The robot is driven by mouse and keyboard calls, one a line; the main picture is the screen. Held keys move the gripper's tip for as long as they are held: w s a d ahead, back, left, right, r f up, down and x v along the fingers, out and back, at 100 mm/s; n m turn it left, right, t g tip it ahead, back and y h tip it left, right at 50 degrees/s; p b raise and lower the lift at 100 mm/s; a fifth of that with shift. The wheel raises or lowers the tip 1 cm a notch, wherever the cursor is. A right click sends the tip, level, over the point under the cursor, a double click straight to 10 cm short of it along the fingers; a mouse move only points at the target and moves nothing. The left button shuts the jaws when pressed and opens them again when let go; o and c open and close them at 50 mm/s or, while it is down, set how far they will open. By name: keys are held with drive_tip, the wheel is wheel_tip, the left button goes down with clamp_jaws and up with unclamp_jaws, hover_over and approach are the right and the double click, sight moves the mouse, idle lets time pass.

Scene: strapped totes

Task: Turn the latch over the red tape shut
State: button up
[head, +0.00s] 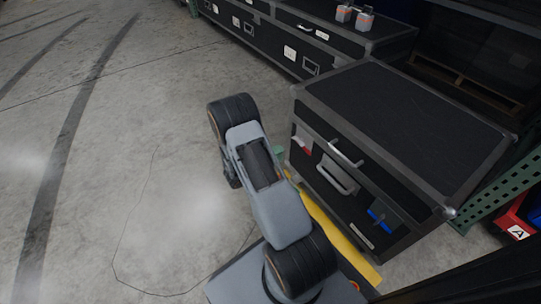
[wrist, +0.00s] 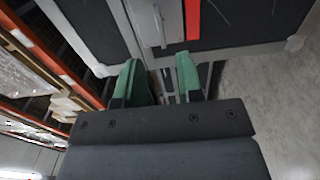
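The red tape (wrist: 193,18) is a short strip on the dark face of a black case, at the top of the wrist view. Beside it is the latch (wrist: 159,26), a grey plate with a slim metal lever, lying to the left of the tape rather than across it. The red tape also shows at the case's left end in the head view (head: 306,151). My gripper (wrist: 159,62) has two green fingers, apart with nothing between them, just below the latch in the wrist view. In the head view my arm hides most of the gripper; a bit of green shows near the case.
The black case (head: 405,115) has metal edges, a grey handle (head: 338,181) on its front and blue tape (head: 380,220) to the right. A yellow strip (head: 335,235) runs along the floor before it. More cases (head: 265,35) stand behind. The floor at left is clear.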

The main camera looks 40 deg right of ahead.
drive_tip(key=shift+w+a, duration=0.1)
drive_tip(key=shift+a, duration=1.55)
drive_tip(key=s+a+r+m+g+y+p, duration=0.1)
drive_tip(key=s+a+r+y+p, duration=0.15)
drive_tip(key=r+p, duration=0.55)
drive_tip(key=s+a+r+m+g+y+p, duration=0.1)
drive_tip(key=s+a+r+y+p, duration=0.2)
drive_tip(key=r, duration=0.9)
drive_tip(key=s+a+r+g+y+p, duration=0.1)
drive_tip(key=r+g+y+p, duration=0.15)
drive_tip(key=r+p, duration=0.7)
drive_tip(key=s+a+r+n+t+y+p, duration=0.1)
drive_tip(key=a+r+t+y+p, duration=0.2)
drive_tip(key=r, duration=0.6)
drive_tip(key=s+a+r+n+t+y+p, duration=0.1)
drive_tip(key=s+a+r+t+y+p, duration=0.1)
drive_tip(key=a+r+p, duration=0.4)
drive_tip(key=s+a+r+n+t+y+p, duration=0.1)
drive_tip(key=a+r+t+y+p, duration=0.3)
drive_tip(key=r, duration=1)
drive_tip(key=a+y+p, duration=0.1)
drive_tip(key=p, duration=0.2)
drive_tip(key=shift+s, duration=0.2)
